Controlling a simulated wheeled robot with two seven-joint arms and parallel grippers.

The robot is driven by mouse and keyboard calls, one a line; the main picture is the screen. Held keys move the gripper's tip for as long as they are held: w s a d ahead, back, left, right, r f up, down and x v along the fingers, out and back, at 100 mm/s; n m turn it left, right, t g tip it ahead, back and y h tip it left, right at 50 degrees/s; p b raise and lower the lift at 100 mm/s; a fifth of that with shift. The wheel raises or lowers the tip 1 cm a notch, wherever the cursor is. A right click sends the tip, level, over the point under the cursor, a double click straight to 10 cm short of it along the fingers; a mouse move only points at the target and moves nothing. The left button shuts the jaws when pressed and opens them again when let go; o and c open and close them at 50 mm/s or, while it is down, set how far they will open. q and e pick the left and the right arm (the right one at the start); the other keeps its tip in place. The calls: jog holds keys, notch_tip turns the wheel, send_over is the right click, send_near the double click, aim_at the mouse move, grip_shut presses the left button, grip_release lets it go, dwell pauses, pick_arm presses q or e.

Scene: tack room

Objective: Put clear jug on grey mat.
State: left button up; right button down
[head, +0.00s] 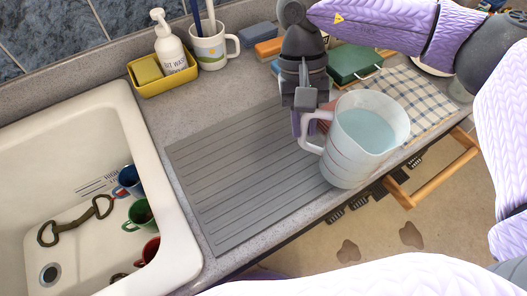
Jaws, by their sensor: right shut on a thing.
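The clear jug (352,152) is upright, with bluish liquid or a bluish inside showing through its open top. My right gripper (302,128) is shut on the jug's handle, at the jug's left side. The grey mat (235,180) is a ribbed sheet lying on the counter left of the jug. The jug overlaps the mat's right end in the picture; I cannot tell whether its base touches anything. My left gripper is not in view.
A white sink (150,190) with mugs and a metal bit lies left of the mat. A yellow caddy (163,84) with a pump bottle (172,48) and a white mug (209,50) stand behind. A checked cloth (418,98) and green box (352,64) lie at right. Most of the mat is bare.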

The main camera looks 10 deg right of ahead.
jog(key=w+r+m+t+y+p, duration=0.2)
jog(key=r+m+t+p, duration=0.25)
jog(key=m, duration=0.85)
jog(key=w+r+m+t+y+p, duration=0.2)
jog(key=r+m+t+p, duration=0.3)
jog(key=m, duration=0.8)
jog(key=shift+m+g, duration=0.65)
jog(key=shift+m, duration=0.25)
jog(key=f, duration=1.1)
jog(key=shift+d+f, duration=0.1)
jog(key=shift+d, duration=0.25)
jog(key=c, duration=0.7)
grip_release()
jog(key=shift+o, duration=0.4)
jog(key=p+v, duration=0.1)
jog(key=v, duration=1.1)
jog(key=shift+a, duration=0.2)
